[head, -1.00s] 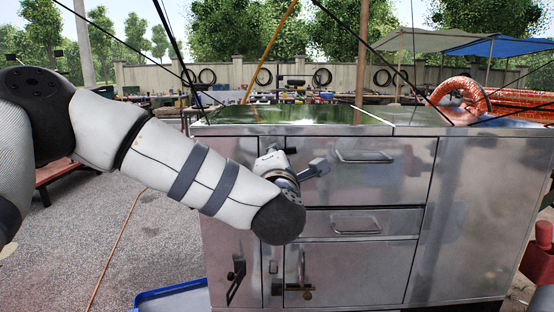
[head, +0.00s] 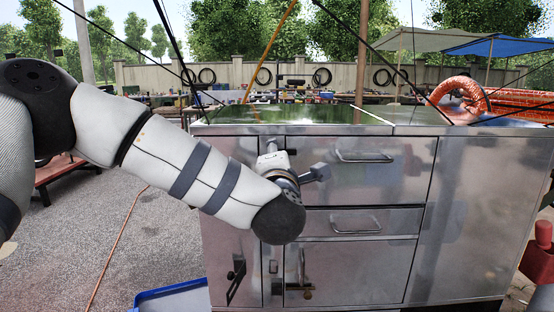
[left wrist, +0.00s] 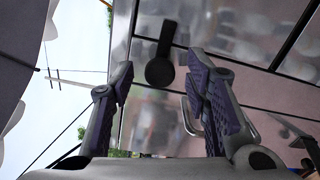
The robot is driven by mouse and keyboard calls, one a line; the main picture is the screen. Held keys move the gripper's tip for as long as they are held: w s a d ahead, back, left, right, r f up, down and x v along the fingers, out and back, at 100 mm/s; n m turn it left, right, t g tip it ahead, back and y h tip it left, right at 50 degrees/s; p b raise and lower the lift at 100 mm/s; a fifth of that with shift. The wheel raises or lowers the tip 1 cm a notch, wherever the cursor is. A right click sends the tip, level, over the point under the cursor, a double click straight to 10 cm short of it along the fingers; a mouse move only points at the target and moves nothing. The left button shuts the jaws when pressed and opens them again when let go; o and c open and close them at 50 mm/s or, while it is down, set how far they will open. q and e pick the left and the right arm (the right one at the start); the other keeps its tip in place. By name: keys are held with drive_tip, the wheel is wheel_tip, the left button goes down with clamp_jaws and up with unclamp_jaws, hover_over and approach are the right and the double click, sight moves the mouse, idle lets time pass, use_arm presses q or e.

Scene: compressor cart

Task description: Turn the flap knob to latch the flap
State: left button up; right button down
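The metal compressor cart (head: 470,220) stands in front of me. In the left wrist view, a dark flap knob (left wrist: 160,68) with a rounded end and a narrower stem shows against the shiny panel. My left gripper (left wrist: 157,66) has its two purple-grey fingers spread apart, with the knob seen in the gap between them. I cannot tell how far beyond the fingertips the knob is, and no contact is visible. In the head view, my left forearm and wrist cover the upper left of the cart front and hide the knob there. My right gripper is not in view.
Drawer handles (head: 364,157) stick out right of my left wrist. A black door handle (head: 236,275) and a lower latch (head: 300,287) are below it. A blue-edged tray (head: 150,299) lies at the cart's lower left. An orange hose coil (head: 460,98) rests on top right.

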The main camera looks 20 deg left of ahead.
use_arm(q)
drive_tip(key=shift+s, duration=0.1)
drive_tip(key=v, duration=1.2)
drive_tip(key=s+f+m+g+h, duration=0.25)
drive_tip(key=s+f+m, duration=0.2)
drive_tip(key=f, duration=0.65)
drive_tip(key=s+f+m+g+h, duration=0.1)
drive_tip(key=s+f+m+g, duration=0.3)
drive_tip(key=f, duration=0.7)
drive_tip(key=s+f+m+g+h, duration=0.2)
drive_tip(key=f+m, duration=0.4)
drive_tip(key=f, duration=0.5)
drive_tip(key=s+a+f+m+g, duration=0.3)
drive_tip(key=s, duration=0.6)
drive_tip(key=s+a+f+m+g, duration=0.3)
drive_tip(key=s+f+g, duration=0.1)
drive_tip(key=s, duration=0.4)
drive_tip(key=s+a+f+m+g, duration=0.3)
drive_tip(key=s+f, duration=0.1)
drive_tip(key=s, duration=0.5)
drive_tip(key=shift+s+a+f, duration=0.2)
drive_tip(key=shift+s, duration=0.1)
drive_tip(key=shift+y, duration=0.25)
